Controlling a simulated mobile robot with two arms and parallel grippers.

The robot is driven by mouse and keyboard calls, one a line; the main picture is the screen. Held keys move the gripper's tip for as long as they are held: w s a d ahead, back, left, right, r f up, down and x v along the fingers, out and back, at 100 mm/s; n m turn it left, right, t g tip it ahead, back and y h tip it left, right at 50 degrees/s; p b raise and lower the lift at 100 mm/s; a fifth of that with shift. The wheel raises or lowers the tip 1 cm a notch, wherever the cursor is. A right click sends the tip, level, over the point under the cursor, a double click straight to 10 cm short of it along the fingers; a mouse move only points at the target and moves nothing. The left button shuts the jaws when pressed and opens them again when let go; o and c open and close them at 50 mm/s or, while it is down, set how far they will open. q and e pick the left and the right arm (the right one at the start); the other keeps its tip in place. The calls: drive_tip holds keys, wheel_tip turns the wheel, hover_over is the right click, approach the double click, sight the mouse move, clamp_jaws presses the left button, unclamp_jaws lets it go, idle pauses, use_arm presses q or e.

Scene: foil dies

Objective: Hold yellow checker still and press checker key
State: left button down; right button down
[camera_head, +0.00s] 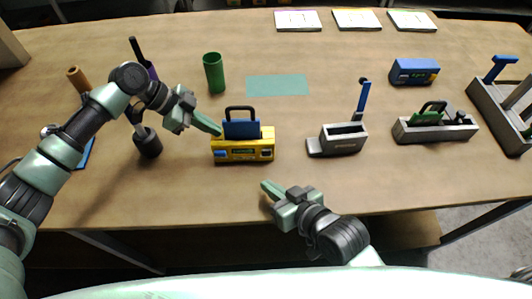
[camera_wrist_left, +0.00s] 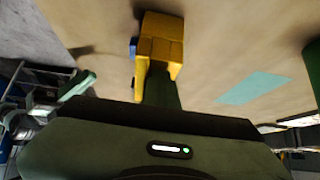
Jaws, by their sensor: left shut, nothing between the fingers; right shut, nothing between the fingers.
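The yellow checker (camera_head: 243,156) stands near the table's front edge, with a blue block (camera_head: 241,130) with a dark handle upright in its top. A blue key (camera_head: 220,154) shows at the left of its front face. My left gripper (camera_head: 216,130) is shut and empty, its tips at the checker's upper left end; I cannot tell whether they touch. In the left wrist view the yellow checker (camera_wrist_left: 162,40) is straight ahead of the fingers, which partly overlap it. My right gripper (camera_head: 267,187) is shut and empty, in front of and below the checker's right end.
A dark cylinder (camera_head: 148,143) stands left, near my left arm.

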use_arm(q)
drive_tip(key=shift+s+f, duration=0.15)
drive_tip(key=shift+f, duration=0.2)
use_arm(e)
drive_tip(key=shift+s, duration=0.1)
